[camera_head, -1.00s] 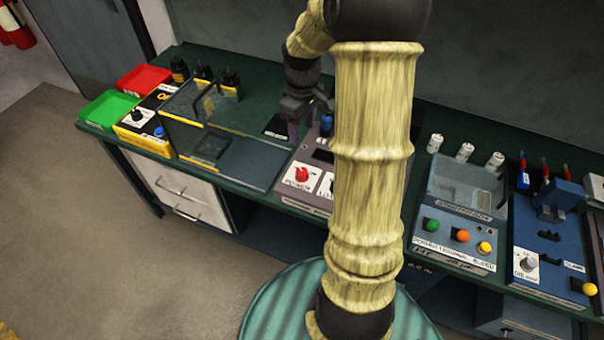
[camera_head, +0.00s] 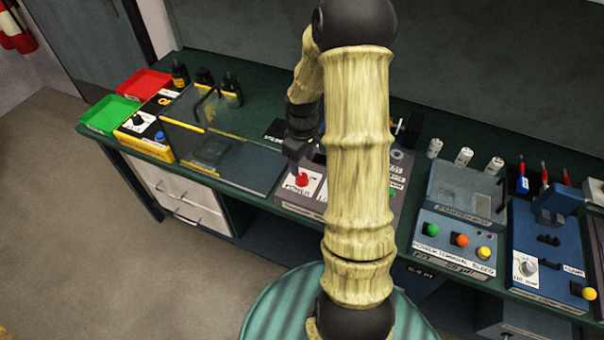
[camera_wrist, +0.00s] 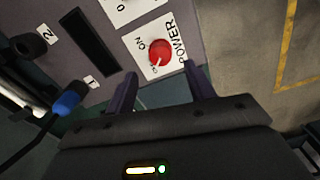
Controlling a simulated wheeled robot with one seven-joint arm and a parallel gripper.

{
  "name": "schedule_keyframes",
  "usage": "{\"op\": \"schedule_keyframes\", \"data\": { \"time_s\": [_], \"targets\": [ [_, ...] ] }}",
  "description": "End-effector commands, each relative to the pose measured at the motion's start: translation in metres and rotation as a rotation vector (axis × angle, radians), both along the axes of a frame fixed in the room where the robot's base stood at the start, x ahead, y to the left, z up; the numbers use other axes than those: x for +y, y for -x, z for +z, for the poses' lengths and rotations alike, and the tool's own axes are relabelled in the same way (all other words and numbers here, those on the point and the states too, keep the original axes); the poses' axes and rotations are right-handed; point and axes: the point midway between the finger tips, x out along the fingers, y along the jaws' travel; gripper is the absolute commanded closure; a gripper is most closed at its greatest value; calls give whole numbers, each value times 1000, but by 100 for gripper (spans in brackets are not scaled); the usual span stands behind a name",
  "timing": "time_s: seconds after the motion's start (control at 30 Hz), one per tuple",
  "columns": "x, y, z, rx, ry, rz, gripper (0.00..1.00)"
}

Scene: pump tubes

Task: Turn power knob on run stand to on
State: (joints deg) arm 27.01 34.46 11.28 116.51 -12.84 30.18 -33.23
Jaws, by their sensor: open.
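The run stand (camera_head: 350,222) is a grey box on the bench, partly hidden behind my arm. Its red power knob (camera_head: 302,181) sits on a white label at the box's front left. In the wrist view the knob (camera_wrist: 160,52) has a white pointer line aimed at the small mark below it, not at the "ON" mark to its left. The word POWER is printed beside it. My gripper (camera_wrist: 161,88) is open and empty. Its two fingers are spread to either side of the knob's line, with the knob beyond the tips and apart from them.
A blue plug (camera_wrist: 68,102) on a black lead lies left of the fingers. A yellow-edged clear guard (camera_head: 205,120) stands left of the stand. A station with green, orange and yellow buttons (camera_head: 455,238) stands to its right. The floor in front of the bench is clear.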

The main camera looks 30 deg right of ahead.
Motion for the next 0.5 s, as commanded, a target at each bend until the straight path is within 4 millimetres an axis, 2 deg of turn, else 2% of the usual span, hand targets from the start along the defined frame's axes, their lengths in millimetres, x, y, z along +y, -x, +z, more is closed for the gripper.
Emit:
{"op": "schedule_keyframes", "data": {
  "time_s": [0.1, 0.3, 0.5],
  "targets": [
    [1, 1, -22, 4, -2, 1, 46],
    [1, 0, -54, 3, -1, 1, 46],
    [0, 0, -67, 0, 0, 0, 46]
  ]
}}
